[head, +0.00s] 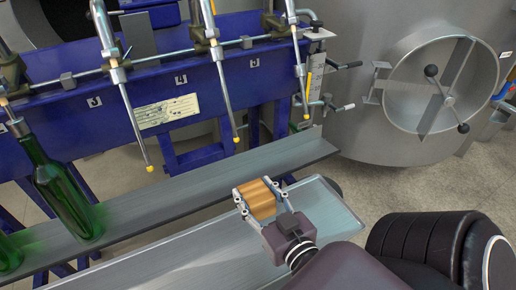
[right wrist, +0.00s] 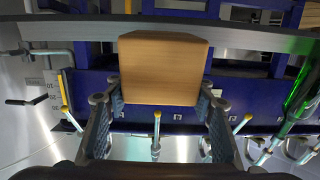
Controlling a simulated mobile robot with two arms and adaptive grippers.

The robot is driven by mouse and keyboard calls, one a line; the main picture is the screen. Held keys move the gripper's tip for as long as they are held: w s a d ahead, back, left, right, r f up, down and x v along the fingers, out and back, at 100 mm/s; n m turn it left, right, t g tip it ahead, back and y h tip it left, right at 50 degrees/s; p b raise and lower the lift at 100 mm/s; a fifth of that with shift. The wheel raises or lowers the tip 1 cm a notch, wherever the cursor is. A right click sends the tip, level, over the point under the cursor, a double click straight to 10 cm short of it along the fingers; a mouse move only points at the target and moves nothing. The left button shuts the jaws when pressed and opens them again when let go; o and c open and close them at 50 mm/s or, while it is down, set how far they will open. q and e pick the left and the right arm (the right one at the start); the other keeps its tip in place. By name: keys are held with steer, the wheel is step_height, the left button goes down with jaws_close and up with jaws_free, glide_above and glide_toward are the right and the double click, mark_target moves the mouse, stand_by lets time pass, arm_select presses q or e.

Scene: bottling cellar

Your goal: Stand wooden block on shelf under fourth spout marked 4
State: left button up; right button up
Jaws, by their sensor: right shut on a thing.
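My right gripper (head: 258,201) is shut on the wooden block (head: 258,197), with one finger on each side. In the right wrist view the block (right wrist: 163,68) sits between the fingertips (right wrist: 163,85). The grey shelf (head: 190,193) runs below the spouts. In the head view the block shows just in front of the shelf's front edge; I cannot tell its height above it. Yellow-tipped spouts hang over the shelf, including a middle one (head: 236,138) and one to its left (head: 148,167). My left gripper is out of view.
A green bottle (head: 62,190) stands on the shelf at the left, under another spout, with part of a second beside it. A lower grey ledge (head: 170,262) lies in front. The shelf right of the bottle is bare. A steel tank (head: 400,120) stands at the right.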

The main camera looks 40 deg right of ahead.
steer(key=shift+w, duration=0.3)
steer(key=shift+x, duration=1.2)
steer(key=shift+p+x, duration=1)
steer(key=shift+x, duration=1.7)
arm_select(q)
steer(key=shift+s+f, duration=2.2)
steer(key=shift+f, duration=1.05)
arm_select(e)
steer(key=shift+x, duration=2.25)
steer(key=shift+w+d, duration=0.1)
steer(key=shift+w, duration=0.55)
steer(key=shift+f, duration=0.3)
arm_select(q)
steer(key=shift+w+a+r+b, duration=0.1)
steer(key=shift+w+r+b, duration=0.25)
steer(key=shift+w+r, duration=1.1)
arm_select(e)
steer(key=shift+f, duration=0.4)
